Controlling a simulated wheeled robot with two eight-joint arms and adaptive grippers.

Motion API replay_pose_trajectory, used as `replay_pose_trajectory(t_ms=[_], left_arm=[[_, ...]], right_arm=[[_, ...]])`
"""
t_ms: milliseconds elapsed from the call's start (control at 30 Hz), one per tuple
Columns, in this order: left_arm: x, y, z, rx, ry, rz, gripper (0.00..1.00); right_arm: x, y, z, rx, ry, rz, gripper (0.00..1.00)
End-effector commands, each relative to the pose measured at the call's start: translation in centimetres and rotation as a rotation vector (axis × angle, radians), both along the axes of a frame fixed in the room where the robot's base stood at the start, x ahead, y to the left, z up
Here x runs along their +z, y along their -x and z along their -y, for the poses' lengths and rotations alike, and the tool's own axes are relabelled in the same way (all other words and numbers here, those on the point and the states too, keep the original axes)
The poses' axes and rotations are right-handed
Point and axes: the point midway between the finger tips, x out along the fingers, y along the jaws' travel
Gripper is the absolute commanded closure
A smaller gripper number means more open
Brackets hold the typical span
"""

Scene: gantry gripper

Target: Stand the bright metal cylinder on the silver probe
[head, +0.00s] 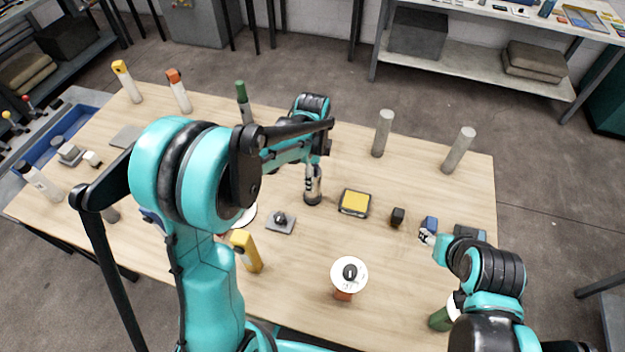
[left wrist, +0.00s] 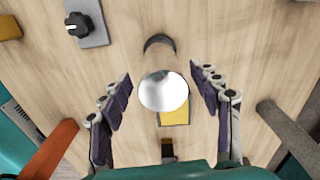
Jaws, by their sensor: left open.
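The bright metal cylinder (head: 313,197) stands upright on the table near its middle, with a dark ring at its base. In the left wrist view its shiny round top (left wrist: 163,92) faces the camera. My left gripper (head: 313,172) is over it from above; in the left wrist view the open fingers (left wrist: 168,100) are on either side of the cylinder, apart from it. My right gripper (head: 425,237) is at the right near a small blue object; its fingers are too small to read. I cannot tell which thing is the silver probe; two plain grey posts (head: 383,133) (head: 458,150) stand at the back right.
A yellow pad (head: 355,202) lies right of the cylinder, and a grey plate with a black knob (head: 280,221) lies to its left. A black block (head: 397,217) and the blue object (head: 430,223) lie right.

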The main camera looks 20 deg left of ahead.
Motion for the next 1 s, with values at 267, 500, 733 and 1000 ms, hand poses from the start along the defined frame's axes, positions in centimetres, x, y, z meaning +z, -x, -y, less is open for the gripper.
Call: replay_pose_trajectory(t_ms=[267,500,733,1000], left_arm=[[5.7,0.0,0.0,0.000,0.000,0.000,0.37],[7.8,0.6,-0.1,0.042,0.001,0.017,0.37],[11.5,4.9,-1.0,0.393,0.039,0.160,0.37],[13.9,11.5,-2.0,0.934,0.193,0.361,0.37]], right_arm=[[1.7,0.0,0.0,0.000,0.000,0.000,0.51],[1.9,0.0,0.0,0.000,0.000,0.000,0.51],[1.9,0.0,0.0,0.000,0.000,0.000,0.51],[1.9,0.0,0.0,0.000,0.000,0.000,0.51]])
